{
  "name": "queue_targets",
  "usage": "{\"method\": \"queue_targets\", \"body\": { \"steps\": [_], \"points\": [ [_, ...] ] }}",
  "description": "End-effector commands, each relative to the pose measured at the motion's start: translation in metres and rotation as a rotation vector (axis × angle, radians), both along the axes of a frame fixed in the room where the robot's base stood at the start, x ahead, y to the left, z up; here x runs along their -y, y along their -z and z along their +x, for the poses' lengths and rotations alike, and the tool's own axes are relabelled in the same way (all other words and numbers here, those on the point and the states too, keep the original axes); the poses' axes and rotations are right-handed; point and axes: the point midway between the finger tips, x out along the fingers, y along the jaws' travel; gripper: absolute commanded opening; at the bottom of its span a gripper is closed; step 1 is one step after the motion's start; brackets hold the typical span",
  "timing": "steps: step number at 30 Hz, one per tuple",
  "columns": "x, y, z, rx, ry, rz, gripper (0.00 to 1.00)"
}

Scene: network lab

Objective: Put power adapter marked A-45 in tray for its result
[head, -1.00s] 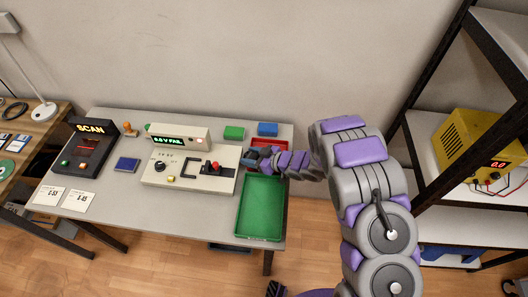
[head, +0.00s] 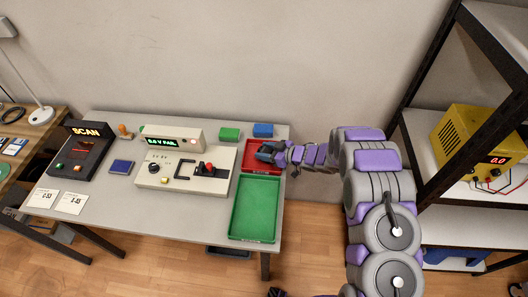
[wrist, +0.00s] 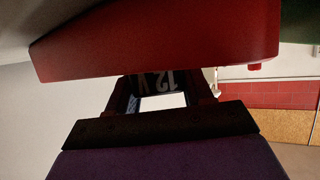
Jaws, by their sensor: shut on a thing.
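My gripper (head: 266,152) is shut on a dark power adapter (wrist: 160,83), whose "12 V" print shows between the fingers in the wrist view. The A-45 mark cannot be read on it. The gripper is over the red tray (head: 249,160) at the table's right back; whether the adapter touches the tray is unclear. The green tray (head: 256,208) lies in front of the red one and is empty.
A green box (head: 229,134) and a blue box (head: 263,130) stand behind the trays. A scanner (head: 84,148), a blue pad (head: 121,167) and two printed cards (head: 70,203) are on the left. A shelf rack (head: 470,215) with a yellow power supply (head: 468,145) stands at right.

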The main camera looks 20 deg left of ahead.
Motion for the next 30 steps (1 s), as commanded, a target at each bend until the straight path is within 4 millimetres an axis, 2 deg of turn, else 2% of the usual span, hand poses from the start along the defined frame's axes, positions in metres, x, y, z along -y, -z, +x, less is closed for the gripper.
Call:
{"method": "queue_targets", "body": {
  "steps": [7,8,15,26,30],
  "points": [
    [-0.007,0.005,-0.001,0.000,-0.003,-0.006,0.15],
    [-0.008,0.006,-0.001,0.000,-0.004,-0.007,0.53],
    [-0.005,0.005,0.000,-0.001,-0.002,-0.005,0.76],
    [-0.005,0.000,0.000,0.001,-0.002,-0.004,0.76],
    [0.015,-0.009,-0.002,0.000,0.002,-0.007,0.76]
  ]
}}
